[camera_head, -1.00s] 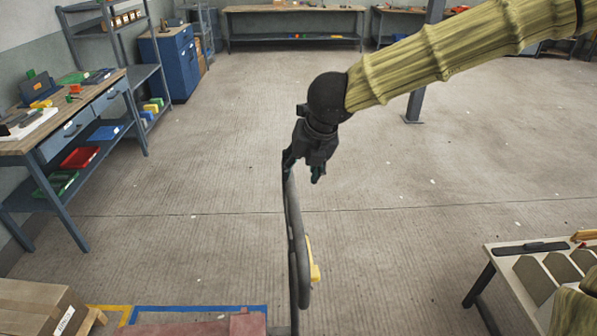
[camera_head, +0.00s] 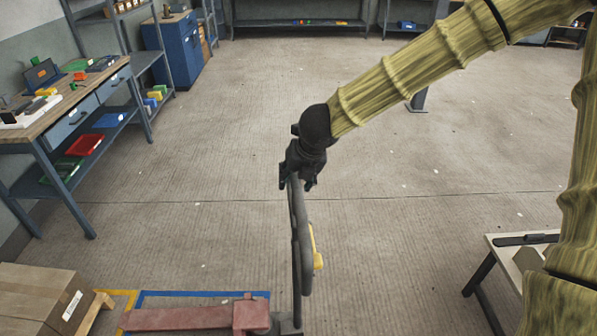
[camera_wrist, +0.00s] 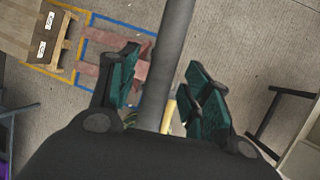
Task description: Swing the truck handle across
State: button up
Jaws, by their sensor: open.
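The truck handle (camera_head: 297,240) is a dark grey upright loop with a yellow part (camera_head: 317,260) on its right side, rising from the red pallet truck (camera_head: 200,318) at the bottom of the head view. My gripper (camera_head: 298,187) is at the top of the handle and points down. In the wrist view, the handle bar (camera_wrist: 168,65) runs between the two green-padded fingers of my gripper (camera_wrist: 165,95), with a gap visible on the right side. The fingers are open around the bar. Whether the left finger touches it, I cannot tell.
A workbench (camera_head: 60,110) with bins stands at the left. A cardboard box (camera_head: 40,300) on a pallet is at the lower left. A table (camera_head: 505,270) is at the lower right. The floor beyond and on both sides of the handle is clear.

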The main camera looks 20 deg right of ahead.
jog(key=shift+w+f, duration=0.1)
jog(key=shift+f, duration=0.2)
grip_shut()
